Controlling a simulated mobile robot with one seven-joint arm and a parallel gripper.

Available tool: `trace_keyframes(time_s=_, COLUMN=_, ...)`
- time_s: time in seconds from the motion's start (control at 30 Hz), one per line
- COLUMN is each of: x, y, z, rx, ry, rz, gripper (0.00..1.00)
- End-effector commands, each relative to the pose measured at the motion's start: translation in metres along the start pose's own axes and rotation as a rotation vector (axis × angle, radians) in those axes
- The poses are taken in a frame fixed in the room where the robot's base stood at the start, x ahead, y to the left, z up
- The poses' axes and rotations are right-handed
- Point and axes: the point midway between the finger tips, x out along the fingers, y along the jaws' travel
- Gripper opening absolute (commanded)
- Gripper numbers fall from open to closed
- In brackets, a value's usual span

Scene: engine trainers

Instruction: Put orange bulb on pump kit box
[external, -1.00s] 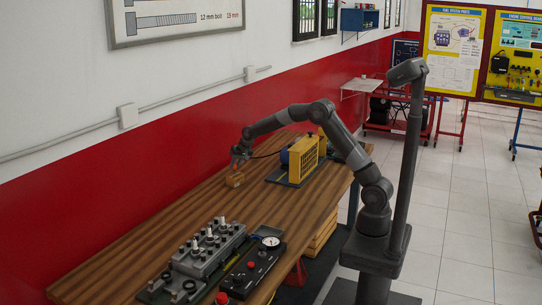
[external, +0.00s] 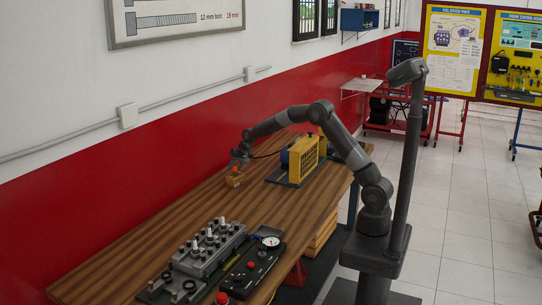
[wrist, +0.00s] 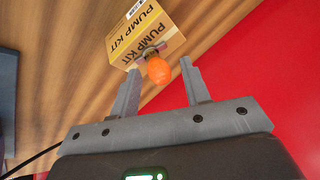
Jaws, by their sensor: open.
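The pump kit box (external: 234,181) is a small tan carton on the wooden table, near the red wall. In the wrist view the pump kit box (wrist: 150,32) shows "PUMP KIT" on two faces. The orange bulb (wrist: 158,70) has a round orange end and a metal base, and it appears to rest on the box. In the external view the orange bulb (external: 236,169) is a small orange spot at the box top. My gripper (external: 238,164) is just above it. In the wrist view my gripper (wrist: 159,75) is open, with one finger on each side of the bulb.
A yellow machine with a blue motor (external: 301,157) stands on the table to the right of the box. A grey engine block (external: 208,249) and a dark gauge panel (external: 252,266) are at the near end. The wooden table (external: 165,218) between is clear.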

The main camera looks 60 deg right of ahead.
Motion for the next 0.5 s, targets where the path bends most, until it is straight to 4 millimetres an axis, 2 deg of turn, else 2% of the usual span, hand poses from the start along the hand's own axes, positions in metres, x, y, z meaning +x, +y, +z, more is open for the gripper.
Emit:
trace_keyframes(time_s=0.17, x=-0.02, y=-0.001, z=-0.002, rx=0.0, ry=0.003, rz=-0.002, gripper=0.43)
trace_keyframes(time_s=0.5, x=-0.088, y=-0.001, z=-0.001, rx=0.001, ry=0.004, rz=-0.002, gripper=0.43)
